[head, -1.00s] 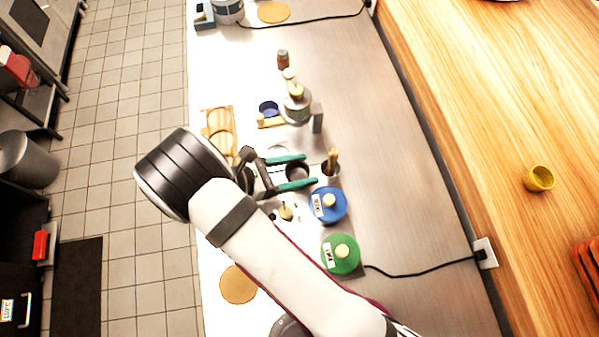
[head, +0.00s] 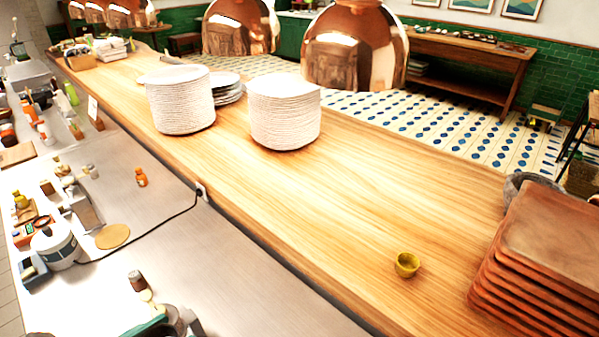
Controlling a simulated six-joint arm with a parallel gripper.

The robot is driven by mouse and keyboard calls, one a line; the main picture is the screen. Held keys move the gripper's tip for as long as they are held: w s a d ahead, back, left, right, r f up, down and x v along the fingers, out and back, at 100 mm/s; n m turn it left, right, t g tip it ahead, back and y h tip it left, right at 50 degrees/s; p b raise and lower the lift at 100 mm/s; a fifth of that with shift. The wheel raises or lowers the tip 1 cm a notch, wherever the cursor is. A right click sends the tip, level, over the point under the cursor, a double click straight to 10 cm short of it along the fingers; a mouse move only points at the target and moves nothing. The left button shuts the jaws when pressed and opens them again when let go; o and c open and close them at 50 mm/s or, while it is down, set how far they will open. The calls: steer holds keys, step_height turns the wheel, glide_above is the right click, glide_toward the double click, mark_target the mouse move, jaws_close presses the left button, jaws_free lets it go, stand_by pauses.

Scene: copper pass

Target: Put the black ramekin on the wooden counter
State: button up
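The wooden counter (head: 350,215) runs across the head view, from the upper left to the lower right. The black ramekin is not visible at this moment. A teal piece (head: 146,328) at the bottom edge looks like part of one finger of my gripper. The rest of the gripper is cut off, so I cannot see whether it is open or what it holds.
A yellow cup (head: 407,265) stands on the counter, left of stacked terracotta trays (head: 545,265). Two white plate stacks (head: 284,112) (head: 181,100) stand farther back. Copper lamps (head: 355,50) hang above. The counter's middle is clear. A black cord (head: 150,232) crosses the steel worktop (head: 235,285).

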steer(key=w+d+r+m+g+h, duration=0.1)
steer(key=w+d+m+g+h, duration=0.15)
steer(key=w+d, duration=2.15)
steer(key=w+d+m+g+h, duration=0.1)
steer(key=w+d, duration=0.1)
steer(key=d, duration=1.2)
steer(key=w+d+m+g, duration=0.1)
steer(key=w+d, duration=0.1)
steer(key=d, duration=1.1)
glide_above(387, 230)
steer(key=shift+t, duration=0.25)
step_height(387, 230, down, 12)
steer(key=shift+s+d+f, duration=0.1)
steer(key=shift+s+f, duration=0.05)
steer(key=shift+f, duration=2.15)
